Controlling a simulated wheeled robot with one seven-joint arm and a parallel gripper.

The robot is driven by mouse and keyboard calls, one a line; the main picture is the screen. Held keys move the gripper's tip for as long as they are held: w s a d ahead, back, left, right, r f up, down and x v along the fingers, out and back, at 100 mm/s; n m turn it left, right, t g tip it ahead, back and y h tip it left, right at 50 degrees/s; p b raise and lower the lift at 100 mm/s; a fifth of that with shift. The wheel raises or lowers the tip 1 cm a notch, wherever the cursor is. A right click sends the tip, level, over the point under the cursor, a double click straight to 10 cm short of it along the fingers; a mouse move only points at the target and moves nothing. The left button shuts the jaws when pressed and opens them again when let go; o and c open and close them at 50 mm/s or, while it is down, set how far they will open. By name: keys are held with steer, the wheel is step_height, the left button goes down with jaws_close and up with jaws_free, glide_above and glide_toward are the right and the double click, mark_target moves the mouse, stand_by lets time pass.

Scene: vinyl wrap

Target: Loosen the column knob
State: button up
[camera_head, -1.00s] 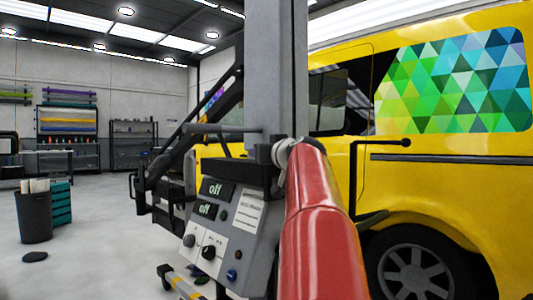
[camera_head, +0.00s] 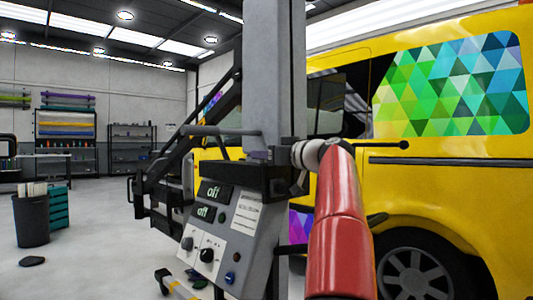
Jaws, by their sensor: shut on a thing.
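The grey upright column (camera_head: 273,75) stands in the middle of the camera_head view, with a black carriage (camera_head: 235,177) clamped around it. My red arm reaches up from the bottom to the right side of this carriage. My gripper (camera_head: 299,166) is at the column's right side, mostly hidden by its own pale wrist and the carriage edge. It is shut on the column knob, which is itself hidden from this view. The control box (camera_head: 222,235) below the carriage has two "off" displays, several knobs and a printed label.
A yellow van (camera_head: 445,185) with a coloured triangle wrap on its window stands close on the right. A black rod (camera_head: 375,145) sticks out right from the carriage. A black bin (camera_head: 31,220) stands far left. The floor at left is mostly clear.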

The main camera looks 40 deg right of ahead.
steer(key=shift+d+r+n+y+p, duration=0.1)
steer(key=shift+d+n+y+p, duration=0.1)
steer(key=shift+n+y+p, duration=0.55)
steer(key=shift+y, duration=0.45)
steer(key=o, duration=1)
steer(key=b+v, duration=0.2)
steer(key=v, duration=0.5)
steer(key=shift+s, duration=0.4)
steer(key=shift+d, duration=0.1)
